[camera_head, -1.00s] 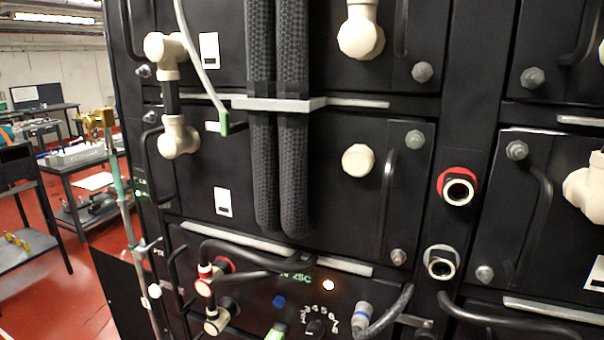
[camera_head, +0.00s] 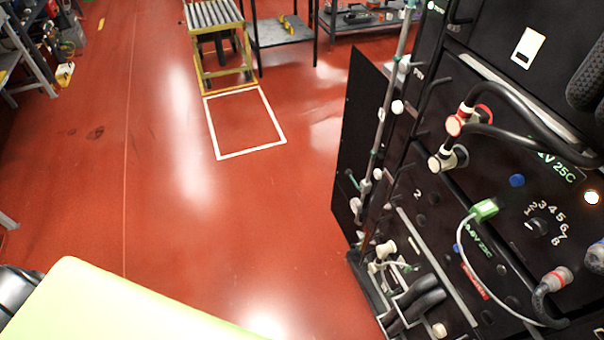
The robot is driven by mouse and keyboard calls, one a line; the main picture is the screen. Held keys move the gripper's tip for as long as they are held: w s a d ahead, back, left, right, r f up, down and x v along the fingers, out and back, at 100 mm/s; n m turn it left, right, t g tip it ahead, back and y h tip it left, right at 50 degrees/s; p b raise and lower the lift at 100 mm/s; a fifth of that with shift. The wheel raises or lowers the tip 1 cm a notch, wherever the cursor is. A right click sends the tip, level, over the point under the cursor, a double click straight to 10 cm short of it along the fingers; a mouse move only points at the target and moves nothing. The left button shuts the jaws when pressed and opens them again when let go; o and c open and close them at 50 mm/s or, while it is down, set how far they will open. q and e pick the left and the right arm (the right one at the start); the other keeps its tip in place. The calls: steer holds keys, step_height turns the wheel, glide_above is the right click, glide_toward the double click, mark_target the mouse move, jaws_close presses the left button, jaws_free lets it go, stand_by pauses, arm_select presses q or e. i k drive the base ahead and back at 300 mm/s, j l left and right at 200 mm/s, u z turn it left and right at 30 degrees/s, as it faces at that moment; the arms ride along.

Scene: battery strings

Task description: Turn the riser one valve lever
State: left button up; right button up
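A thin grey riser pipe (camera_head: 383,120) runs down the left side of the black battery rack (camera_head: 455,120) at the right. A small white round fitting (camera_head: 398,107) sits beside the pipe. Lower down are more small pale fittings (camera_head: 365,187) and a small green part (camera_head: 352,180) that may be a lever. I cannot tell which of these is the riser one valve lever, or its angle. Neither of my grippers is in view.
A dial (camera_head: 537,226), a green plug (camera_head: 484,209) and black hoses (camera_head: 540,125) are on the rack front. A yellow-framed roller stand (camera_head: 222,62) is at the back, before a white floor outline (camera_head: 245,155). Much red floor (camera_head: 130,180) left of the rack is clear.

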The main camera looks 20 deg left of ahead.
mark_target(349, 172)
steer(key=u, duration=0.15)
steer(key=i+j+u, duration=0.6)
steer(key=i, duration=0.25)
steer(key=i+j, duration=0.2)
steer(key=i, duration=0.35)
steer(key=i+j+u, duration=0.1)
steer(key=i, duration=0.4)
steer(key=i+j+u, duration=0.1)
steer(key=i, duration=0.45)
steer(key=i+z, duration=0.25)
steer(key=z, duration=0.2)
steer(key=i+z, duration=0.25)
steer(key=z, duration=0.25)
steer(key=i+j+z, duration=0.2)
steer(key=z, duration=0.25)
steer(key=i+j+z, duration=0.15)
steer(key=z, duration=0.3)
